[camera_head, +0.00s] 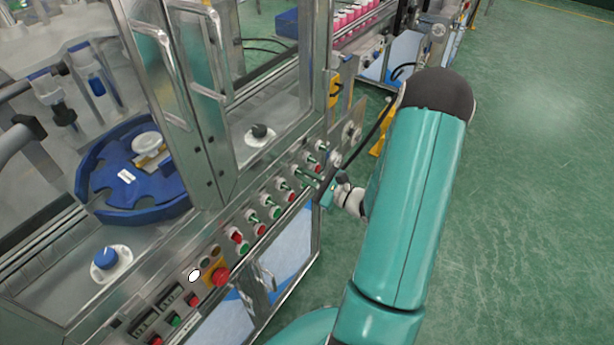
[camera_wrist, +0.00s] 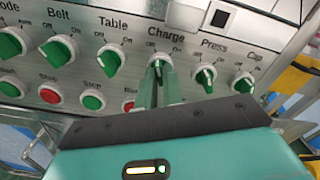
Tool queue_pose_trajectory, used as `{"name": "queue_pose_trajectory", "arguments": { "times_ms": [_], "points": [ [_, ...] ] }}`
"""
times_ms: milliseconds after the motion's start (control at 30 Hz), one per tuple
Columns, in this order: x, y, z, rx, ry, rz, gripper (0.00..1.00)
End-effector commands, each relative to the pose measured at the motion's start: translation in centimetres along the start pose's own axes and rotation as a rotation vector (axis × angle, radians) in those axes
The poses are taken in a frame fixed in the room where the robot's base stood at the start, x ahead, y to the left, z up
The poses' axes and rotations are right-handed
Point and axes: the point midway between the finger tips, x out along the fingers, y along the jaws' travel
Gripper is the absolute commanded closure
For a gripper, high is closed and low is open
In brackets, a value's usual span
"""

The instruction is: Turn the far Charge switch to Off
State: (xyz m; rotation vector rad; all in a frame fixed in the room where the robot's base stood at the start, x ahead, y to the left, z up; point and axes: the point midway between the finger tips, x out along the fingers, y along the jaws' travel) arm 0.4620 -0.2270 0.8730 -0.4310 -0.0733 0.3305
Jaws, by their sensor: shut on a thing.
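The Charge switch (camera_wrist: 158,64) is a green knob in a pale round collar under the label "Charge" in the wrist view. My gripper (camera_wrist: 159,82) is shut on this knob, with a finger on each side of it. The fingers hide most of the knob, so its exact angle is hard to read; its visible tip points roughly up. In the head view my gripper (camera_head: 327,188) is at the far part of the control panel (camera_head: 268,194), and the Charge switch cannot be picked out there.
The Table switch (camera_wrist: 110,58) is left of the Charge switch and the Press switch (camera_wrist: 206,76) close on its right. Red and green buttons (camera_wrist: 92,102) sit below. A blue star wheel (camera_head: 108,180) is behind the machine frame. The green floor at right is open.

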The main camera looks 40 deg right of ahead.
Motion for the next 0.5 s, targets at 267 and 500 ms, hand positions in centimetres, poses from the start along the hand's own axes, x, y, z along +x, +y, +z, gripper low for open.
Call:
{"name": "queue_pose_trajectory", "arguments": {
  "times_ms": [267,500],
  "points": [
    [-0.01,0.03,-0.05,-0.089,0.002,0.000,1.00],
    [-0.03,0.03,-0.06,-0.105,0.002,0.000,1.00]
  ]
}}
